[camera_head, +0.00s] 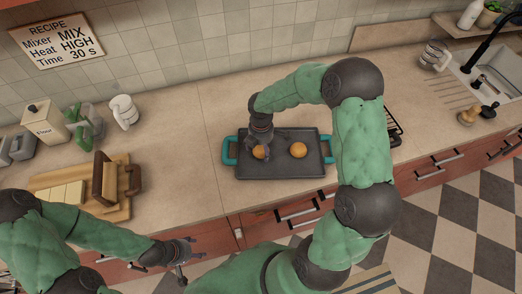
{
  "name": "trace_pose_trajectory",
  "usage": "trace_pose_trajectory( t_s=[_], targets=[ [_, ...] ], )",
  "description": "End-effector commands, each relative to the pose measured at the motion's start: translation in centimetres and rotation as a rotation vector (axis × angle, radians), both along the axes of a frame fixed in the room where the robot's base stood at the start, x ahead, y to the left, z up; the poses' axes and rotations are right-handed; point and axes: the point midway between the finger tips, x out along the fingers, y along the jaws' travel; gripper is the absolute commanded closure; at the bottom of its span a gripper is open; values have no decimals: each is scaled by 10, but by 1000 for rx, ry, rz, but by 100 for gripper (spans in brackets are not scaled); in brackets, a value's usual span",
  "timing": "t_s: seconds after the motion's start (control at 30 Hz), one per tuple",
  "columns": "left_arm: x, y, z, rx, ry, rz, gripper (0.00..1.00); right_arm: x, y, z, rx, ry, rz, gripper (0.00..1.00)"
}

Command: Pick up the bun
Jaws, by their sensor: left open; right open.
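Two round orange-brown buns lie on a dark tray (285,168) with teal handles on the counter. The right bun (298,150) lies clear of both grippers. The left bun (259,152) is partly hidden by my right gripper (261,147), which reaches down over it from above with open fingers. I cannot tell whether the fingers touch it. My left gripper (184,261) is open and empty, low at the left, in front of the counter edge and away from the tray.
A sink (495,70) is far right. The counter left of the tray is clear.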

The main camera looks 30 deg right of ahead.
Motion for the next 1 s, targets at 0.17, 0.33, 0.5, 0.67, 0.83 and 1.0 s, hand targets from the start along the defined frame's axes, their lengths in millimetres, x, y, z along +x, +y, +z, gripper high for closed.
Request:
trace_pose_trajectory(
  t_s=[0.17,0.33,0.5,0.67,0.83,1.0],
  targets=[
    [0,0,0,0,0,0,40,0,0,1,0,0,0,49],
    [0,0,0,0,0,0,40,0,0,0,0,0,0,78],
    [0,0,0,0,0,0,40,0,0,0,0,1,0,78],
    [0,0,0,0,0,0,40,0,0,2,0,0,0,78],
    [0,0,2,0,0,0,40,1,0,12,0,-2,-1,79],
    [0,0,7,0,0,0,40,1,0,35,0,-3,1,79]
  ],
)
